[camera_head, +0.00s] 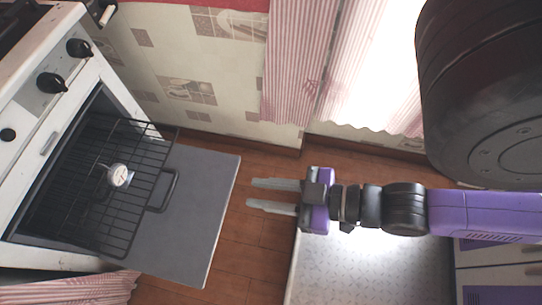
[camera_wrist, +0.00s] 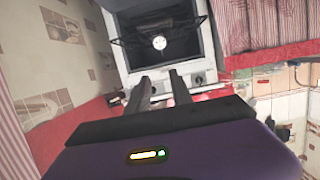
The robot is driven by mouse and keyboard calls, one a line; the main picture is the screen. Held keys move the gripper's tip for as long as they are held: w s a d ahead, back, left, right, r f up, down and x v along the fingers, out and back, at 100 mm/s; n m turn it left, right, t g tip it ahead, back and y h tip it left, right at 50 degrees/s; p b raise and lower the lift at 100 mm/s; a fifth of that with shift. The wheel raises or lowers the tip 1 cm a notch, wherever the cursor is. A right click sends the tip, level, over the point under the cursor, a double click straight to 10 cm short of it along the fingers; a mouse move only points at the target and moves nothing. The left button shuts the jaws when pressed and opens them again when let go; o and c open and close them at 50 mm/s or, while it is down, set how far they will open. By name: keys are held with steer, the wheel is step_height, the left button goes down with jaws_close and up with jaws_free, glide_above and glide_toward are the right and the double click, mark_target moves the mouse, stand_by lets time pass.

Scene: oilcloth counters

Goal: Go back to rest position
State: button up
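My gripper (camera_head: 272,194) is at the centre of the head view, its two grey fingers pointing left toward the oven. The fingers are apart with nothing between them, over the wooden floor to the right of the oven door. In the wrist view my gripper (camera_wrist: 159,84) also shows its two fingers apart and empty, with the oven beyond them. My purple and black arm reaches in from the right in the head view.
The white oven (camera_head: 54,86) has its grey door (camera_head: 205,200) folded down. Its black wire rack (camera_head: 88,215) is pulled out with a small round dial thermometer (camera_head: 119,175) on it. A patterned counter (camera_head: 365,268) lies below my arm. Striped curtains hang at the back.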

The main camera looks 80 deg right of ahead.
steer(key=shift+s+r, duration=0.65)
steer(key=shift+s, duration=0.1)
